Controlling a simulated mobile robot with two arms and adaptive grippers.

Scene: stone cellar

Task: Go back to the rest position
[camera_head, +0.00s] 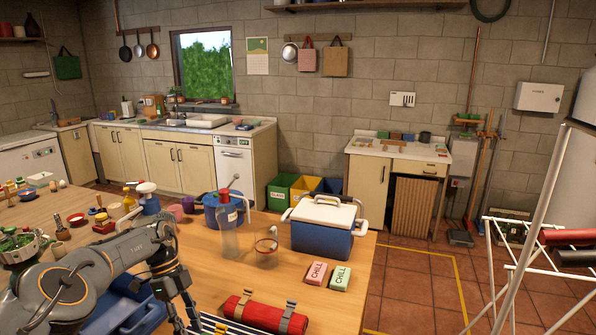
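My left arm comes in from the left edge and bends down over the wooden table (345,262). My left gripper (182,312) points down near the table's front, by a blue crate (135,318) that the arm partly covers. The fingertips run towards the lower picture edge, and I cannot tell whether they are open or shut. I see nothing clearly held. My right gripper is not in view.
A blue cool box (322,240), two CHILL packs (318,272), a clear bottle (229,238), a glass jar (266,245) and a rolled red blanket (264,315) lie close to the arm's right. A white drying rack (520,262) stands right. Tiled floor between is clear.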

